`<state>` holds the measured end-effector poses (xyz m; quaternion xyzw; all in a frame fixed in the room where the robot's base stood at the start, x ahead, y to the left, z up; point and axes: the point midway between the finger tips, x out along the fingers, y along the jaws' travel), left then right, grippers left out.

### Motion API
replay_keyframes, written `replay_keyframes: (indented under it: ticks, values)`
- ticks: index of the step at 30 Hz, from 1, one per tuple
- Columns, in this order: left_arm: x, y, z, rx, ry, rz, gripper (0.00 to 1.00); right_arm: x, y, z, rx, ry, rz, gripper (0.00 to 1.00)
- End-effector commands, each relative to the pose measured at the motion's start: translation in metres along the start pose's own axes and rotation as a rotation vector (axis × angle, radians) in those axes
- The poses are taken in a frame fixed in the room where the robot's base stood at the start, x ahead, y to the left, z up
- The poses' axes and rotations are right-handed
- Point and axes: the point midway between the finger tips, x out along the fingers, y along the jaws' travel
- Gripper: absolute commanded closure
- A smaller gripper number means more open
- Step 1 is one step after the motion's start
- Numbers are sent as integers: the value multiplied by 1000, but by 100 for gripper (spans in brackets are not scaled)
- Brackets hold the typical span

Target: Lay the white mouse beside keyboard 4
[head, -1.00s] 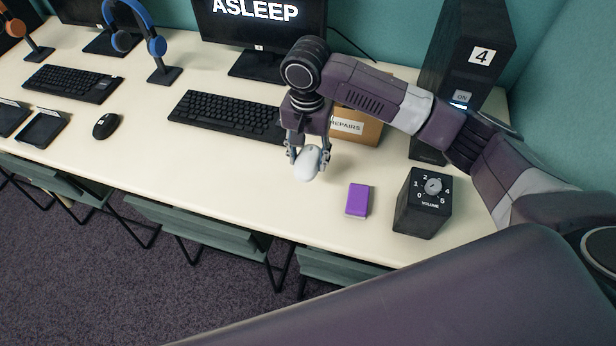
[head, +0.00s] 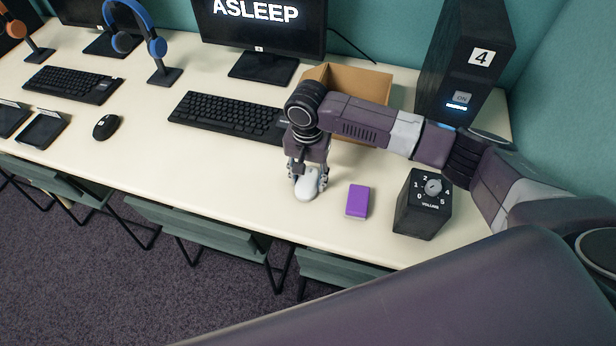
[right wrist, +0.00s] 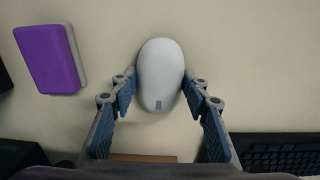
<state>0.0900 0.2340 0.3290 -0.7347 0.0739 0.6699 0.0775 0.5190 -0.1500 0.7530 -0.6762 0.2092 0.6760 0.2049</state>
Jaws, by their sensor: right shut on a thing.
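The white mouse (head: 307,188) is between the fingers of my right gripper (head: 308,182), at or just above the desk top; I cannot tell which. In the right wrist view the mouse (right wrist: 160,70) has the blue finger pads of my right gripper (right wrist: 160,92) against its sides. A black keyboard (head: 228,114) lies in front of the ASLEEP monitor, behind and left of the mouse, apart from it. I cannot read its number, and my arm hides its right end. The keyboard also shows in the right wrist view (right wrist: 275,152). My left gripper is not in view.
A purple block (head: 358,201) lies just right of the mouse, with a black volume box (head: 423,204) beyond it. A cardboard box (head: 350,80) and a tower marked 4 (head: 468,65) stand behind my arm. The desk (head: 215,170) is bare left of the mouse.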

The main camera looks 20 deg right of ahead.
Motion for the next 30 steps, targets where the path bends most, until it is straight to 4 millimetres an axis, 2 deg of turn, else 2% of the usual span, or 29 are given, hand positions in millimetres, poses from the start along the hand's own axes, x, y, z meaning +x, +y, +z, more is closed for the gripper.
replay_keyframes:
  ticks: [1, 6, 16, 20, 30]
  values:
    - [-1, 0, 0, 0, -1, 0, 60, 1, 0, 0, 0, -1, 0, 56]
    - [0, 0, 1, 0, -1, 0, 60, 1, 0, 0, 0, -1, 0, 40]
    - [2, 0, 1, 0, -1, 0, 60, -3, 0, 0, 0, 1, 0, 40]
    - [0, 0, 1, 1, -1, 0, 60, -21, -1, 0, -1, 0, -2, 40]
    - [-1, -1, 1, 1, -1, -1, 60, -93, -1, 0, -1, 1, -3, 40]
